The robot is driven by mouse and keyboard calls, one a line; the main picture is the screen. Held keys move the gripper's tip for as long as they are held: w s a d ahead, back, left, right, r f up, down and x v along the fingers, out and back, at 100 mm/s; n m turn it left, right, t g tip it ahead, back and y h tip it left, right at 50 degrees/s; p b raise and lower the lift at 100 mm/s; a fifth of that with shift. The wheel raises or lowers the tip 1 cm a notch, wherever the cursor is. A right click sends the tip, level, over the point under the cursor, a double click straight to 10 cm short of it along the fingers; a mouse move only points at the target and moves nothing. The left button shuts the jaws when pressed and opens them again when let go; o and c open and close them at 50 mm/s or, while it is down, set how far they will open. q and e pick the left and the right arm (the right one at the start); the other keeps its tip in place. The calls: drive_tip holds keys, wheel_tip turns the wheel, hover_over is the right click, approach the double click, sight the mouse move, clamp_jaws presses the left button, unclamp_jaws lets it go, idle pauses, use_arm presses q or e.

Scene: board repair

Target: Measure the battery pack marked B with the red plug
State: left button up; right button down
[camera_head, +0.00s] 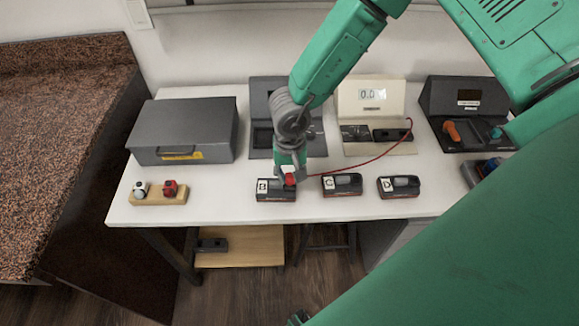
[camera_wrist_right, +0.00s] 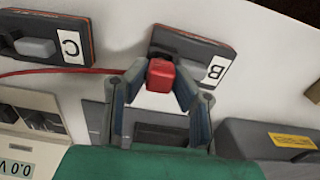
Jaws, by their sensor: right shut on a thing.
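The battery pack marked B (camera_head: 276,195) lies at the front of the white table; it also shows in the right wrist view (camera_wrist_right: 192,48). My right gripper (camera_head: 289,176) is shut on the red plug (camera_head: 290,180) and holds it at pack B. In the wrist view the red plug (camera_wrist_right: 160,76) sits between the two fingers, at the pack's near edge; whether it is seated cannot be told. A red cable (camera_head: 372,154) runs from the plug side to the meter (camera_head: 370,100), whose display reads 0.0. My left gripper is not in view.
Packs C (camera_head: 342,190) and D (camera_head: 399,190) lie to the right of B. A wooden block (camera_head: 160,199) with a white and a red plug-like piece stands at the left. A grey case (camera_head: 187,117) and dark devices (camera_head: 468,100) stand behind.

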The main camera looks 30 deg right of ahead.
drive_tip(key=shift+f, duration=0.45)
idle(0.3)
drive_tip(key=c, duration=1)
unclamp_jaws()
drive_tip(key=shift+r, duration=0.1)
drive_tip(key=shift+r+p, duration=1.4)
drive_tip(key=shift+p, duration=0.5)
drive_tip(key=shift+r, duration=0.15)
